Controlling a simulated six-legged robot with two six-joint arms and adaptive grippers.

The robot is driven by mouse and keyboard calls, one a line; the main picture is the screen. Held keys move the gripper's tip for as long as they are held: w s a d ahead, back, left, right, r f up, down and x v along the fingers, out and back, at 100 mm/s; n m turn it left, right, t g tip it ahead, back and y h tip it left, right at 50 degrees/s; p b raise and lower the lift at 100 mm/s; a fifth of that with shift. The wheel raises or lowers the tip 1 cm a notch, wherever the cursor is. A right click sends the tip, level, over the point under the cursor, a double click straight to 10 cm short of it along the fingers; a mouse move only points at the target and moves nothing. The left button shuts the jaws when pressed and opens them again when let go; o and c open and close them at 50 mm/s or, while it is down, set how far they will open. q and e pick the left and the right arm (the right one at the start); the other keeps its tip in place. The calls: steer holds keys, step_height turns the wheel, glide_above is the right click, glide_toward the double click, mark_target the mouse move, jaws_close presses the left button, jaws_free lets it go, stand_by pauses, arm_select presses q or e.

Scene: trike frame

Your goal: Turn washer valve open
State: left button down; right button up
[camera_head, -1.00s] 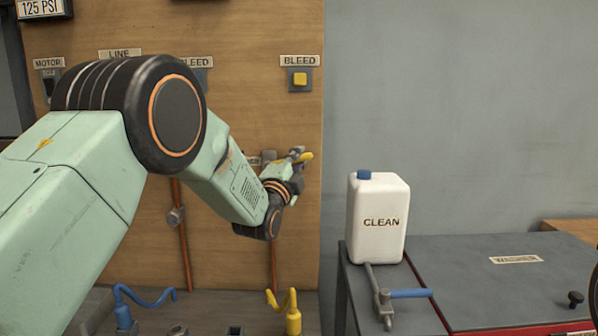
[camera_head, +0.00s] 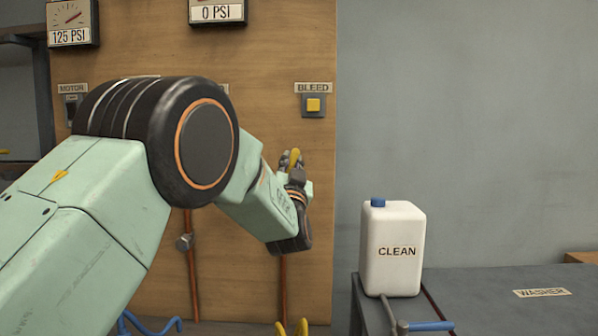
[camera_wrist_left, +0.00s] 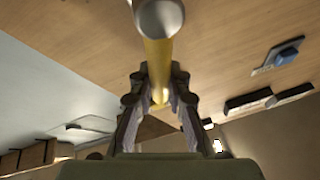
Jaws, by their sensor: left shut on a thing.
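My left gripper (camera_head: 291,170) is at the wooden panel, below the BLEED label, shut on a yellow valve handle (camera_head: 295,158). The handle stands nearly upright. In the left wrist view the yellow handle (camera_wrist_left: 157,60) runs between the two fingers of the gripper (camera_wrist_left: 160,80), with a round metal end nearest the camera. At the lower right of the head view, a valve with a blue handle (camera_head: 430,326) sits in front of the white CLEAN jug (camera_head: 392,248), beside the WASHER label (camera_head: 541,293). My right gripper is out of view.
A yellow BLEED button (camera_head: 313,105) is on the panel above the gripper. Gauges read 125 PSI (camera_head: 70,36) and 0 PSI (camera_head: 216,12). Other blue (camera_head: 150,327) and yellow (camera_head: 291,328) handles show at the bottom. The grey wall at right is clear.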

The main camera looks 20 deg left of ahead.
arm_select(q)
steer(key=n+y, duration=0.1)
steer(key=a+n+g+y, duration=0.1)
steer(key=n, duration=0.1)
steer(key=shift+s+a+n, duration=0.2)
steer(key=shift+n, duration=0.1)
steer(key=shift+s+a+n+g+y, duration=0.1)
steer(key=shift+a+n+g+y, duration=0.15)
steer(key=shift+n, duration=0.4)
steer(key=shift+s+a+n+g+y, duration=0.15)
steer(key=shift+a+n+y, duration=0.15)
steer(key=shift+n, duration=0.35)
steer(key=shift+w+f, duration=0.1)
steer(key=c, duration=1.3)
jaws_free()
steer(key=shift+a, duration=0.1)
steer(key=shift+r, duration=0.2)
steer(key=shift+v, duration=3.75)
